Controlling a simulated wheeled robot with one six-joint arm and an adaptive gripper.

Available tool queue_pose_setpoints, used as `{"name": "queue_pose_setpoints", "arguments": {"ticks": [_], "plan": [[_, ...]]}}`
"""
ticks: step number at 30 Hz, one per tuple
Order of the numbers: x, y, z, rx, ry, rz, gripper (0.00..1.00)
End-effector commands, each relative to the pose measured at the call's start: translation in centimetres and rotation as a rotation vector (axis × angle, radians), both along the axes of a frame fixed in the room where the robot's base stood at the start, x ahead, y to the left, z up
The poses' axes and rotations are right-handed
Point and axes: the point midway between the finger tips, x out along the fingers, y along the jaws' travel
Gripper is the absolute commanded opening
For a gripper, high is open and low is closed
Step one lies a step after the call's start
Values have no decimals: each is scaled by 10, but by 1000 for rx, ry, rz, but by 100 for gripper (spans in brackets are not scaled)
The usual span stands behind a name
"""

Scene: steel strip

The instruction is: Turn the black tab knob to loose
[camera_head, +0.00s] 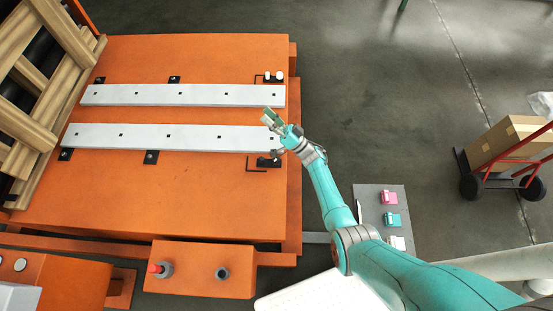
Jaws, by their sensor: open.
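Two pale steel strips, the upper one (210,96) and the lower one (190,137), lie on the orange table (200,200). Small black tabs sit at their edges, such as the lower middle one (151,157) and the upper middle one (174,79). A black clamp part (268,162) is by the lower strip's right end, and another with white pegs (273,77) is by the upper strip's right end. My gripper (270,118) is open, over the right side between the strips, apart from the black parts.
A wooden pallet (30,125) leans at the left. An orange panel (200,284) with a red button (155,268) and a dark round fitting (222,274) is at the front. A grey plate (372,194) with small coloured blocks stands right. A hand truck carries a carton (505,142).

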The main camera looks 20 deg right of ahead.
Motion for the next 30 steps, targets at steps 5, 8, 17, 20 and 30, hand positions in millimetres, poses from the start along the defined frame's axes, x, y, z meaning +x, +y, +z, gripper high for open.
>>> {"name": "queue_pose_setpoints", "arguments": {"ticks": [5, 8, 17, 20, 30], "plan": [[3, 1, 28, 280, -12, 3, 45], [4, -4, 38, 438, -14, 4, 45], [3, -20, 42, 915, -6, 13, 45], [2, -25, 34, 1074, 0, 14, 45], [-8, -29, -25, 1613, 34, -4, 45]]}}
